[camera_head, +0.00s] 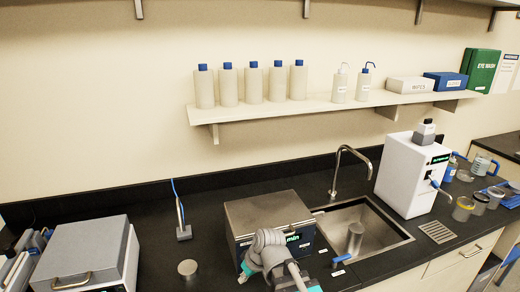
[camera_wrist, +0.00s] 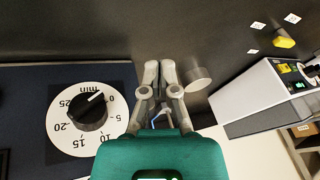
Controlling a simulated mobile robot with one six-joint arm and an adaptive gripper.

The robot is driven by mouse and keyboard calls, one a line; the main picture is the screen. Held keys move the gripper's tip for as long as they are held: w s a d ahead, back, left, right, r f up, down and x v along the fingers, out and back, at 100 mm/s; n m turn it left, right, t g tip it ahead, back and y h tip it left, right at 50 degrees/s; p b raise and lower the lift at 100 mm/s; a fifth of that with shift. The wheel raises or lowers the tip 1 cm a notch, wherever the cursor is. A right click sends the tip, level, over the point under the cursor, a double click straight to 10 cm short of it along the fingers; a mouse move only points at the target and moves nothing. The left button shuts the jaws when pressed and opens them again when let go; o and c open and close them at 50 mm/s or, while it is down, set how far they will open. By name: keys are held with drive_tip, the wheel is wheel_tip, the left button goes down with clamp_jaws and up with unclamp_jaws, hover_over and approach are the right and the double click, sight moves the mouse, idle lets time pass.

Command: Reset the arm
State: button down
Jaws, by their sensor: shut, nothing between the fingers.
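My gripper (camera_wrist: 160,68) shows in the wrist view with its two grey fingers together and nothing between them. Its teal body fills the bottom of that view. A white timer dial (camera_wrist: 61,132) with a black knob (camera_wrist: 88,112) and minute marks lies to the left of the fingers, apart from them. In the head view my grey arm (camera_head: 268,250) stands in front of a steel box (camera_head: 262,210) on the counter and covers part of its front. The fingers cannot be made out in the head view.
A sink (camera_head: 362,235) with a tap (camera_head: 345,165) lies right of the steel box, then a white dispenser (camera_head: 405,172). A grey lidded device (camera_head: 85,255) stands at left. A small metal cylinder (camera_head: 188,268) stands between. A shelf (camera_head: 325,105) holds several bottles above.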

drive_tip(key=d+m, duration=0.1)
drive_tip(key=d, duration=0.2)
drive_tip(key=d+m+h, duration=0.1)
drive_tip(key=d, duration=0.3)
drive_tip(key=d+f+m+h, duration=0.1)
drive_tip(key=d, duration=0.2)
drive_tip(key=shift+w+d+m, duration=0.15)
drive_tip(key=shift+w+m, duration=0.05)
drive_tip(key=shift+m, duration=0.1)
drive_tip(key=d+m+h, duration=0.1)
drive_tip(key=d, duration=0.3)
drive_tip(key=s+d+m, duration=0.1)
drive_tip(key=d, duration=0.3)
drive_tip(key=d+m+g+h, duration=0.1)
drive_tip(key=d+m, duration=0.1)
drive_tip(key=d, duration=0.1)
drive_tip(key=shift+s+d+f+h, duration=0.25)
drive_tip(key=shift+s+d+h, duration=0.05)
drive_tip(key=shift+s+d, duration=0.1)
drive_tip(key=shift+a, duration=0.2)
